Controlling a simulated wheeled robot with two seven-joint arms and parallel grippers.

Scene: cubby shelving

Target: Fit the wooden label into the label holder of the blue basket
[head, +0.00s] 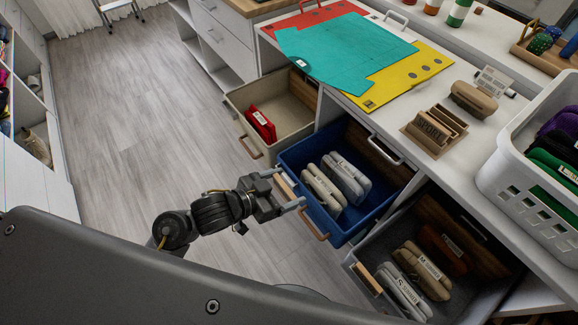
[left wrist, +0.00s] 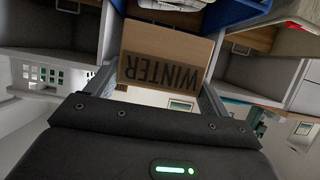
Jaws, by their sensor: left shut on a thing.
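The blue basket (head: 350,226) is pulled out of the shelving in the head view, with grey and beige rolled items inside. My left gripper (head: 289,188) is shut on the wooden label (left wrist: 163,63), just in front of the basket's front face. In the left wrist view the label reads WINTER, upside down, between the two fingers. Part of the blue basket (left wrist: 236,10) shows at the top of that view. I cannot make out the basket's label holder, or whether the label touches the basket. My right gripper is not in view.
A beige basket (head: 291,123) with a red item stands beyond the blue one, and a dark grey basket (head: 468,287) stands nearer. A wooden holder with a SPORT label (head: 432,127) and a white crate (head: 515,185) sit on the counter. The floor at left is clear.

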